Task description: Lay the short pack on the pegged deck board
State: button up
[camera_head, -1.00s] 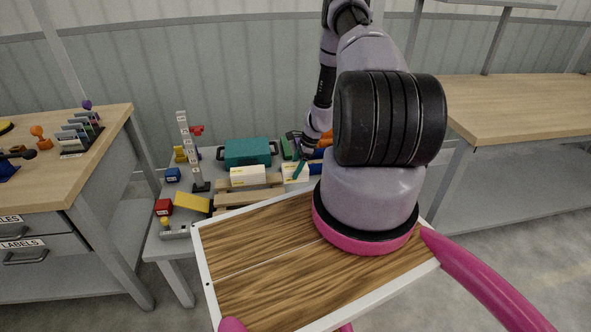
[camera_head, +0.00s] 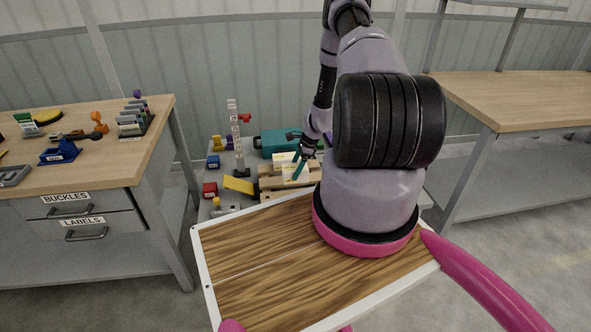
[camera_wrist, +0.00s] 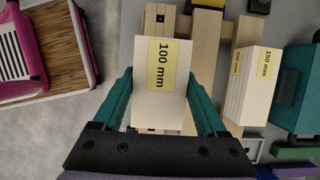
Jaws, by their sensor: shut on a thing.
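The short pack (camera_wrist: 150,105), a white box with a yellow "100 mm" label, is between the teal fingers of my gripper (camera_wrist: 161,78) in the wrist view. My gripper is shut on it. In the head view the held pack (camera_head: 303,173) is partly behind a finger. Pale wooden deck boards (camera_wrist: 205,45) lie beneath it; one board (camera_wrist: 160,18) shows dark peg-like marks beyond the pack. The pack hides part of this board, and I cannot tell whether they touch. The deck (camera_head: 270,184) also shows in the head view.
A longer white pack (camera_wrist: 245,85) labelled "150 mm" lies beside the held one, near a teal case (camera_head: 275,141). A height post (camera_head: 236,140), a yellow wedge (camera_head: 239,185) and a red block (camera_head: 210,189) stand left. A drawer bench (camera_head: 140,165) is further left.

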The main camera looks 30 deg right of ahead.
aim_at(306, 166)
jog(key=shift+f, duration=0.1)
jog(key=shift+f, duration=2.8)
jog(key=shift+f, duration=1)
jog(key=o, duration=1.6)
jog(key=shift+c, duration=0.2)
jog(key=v, duration=1)
jog(key=shift+s+d+r, duration=0.1)
jog(key=shift+d+r, duration=0.15)
jog(key=shift+r, duration=0.05)
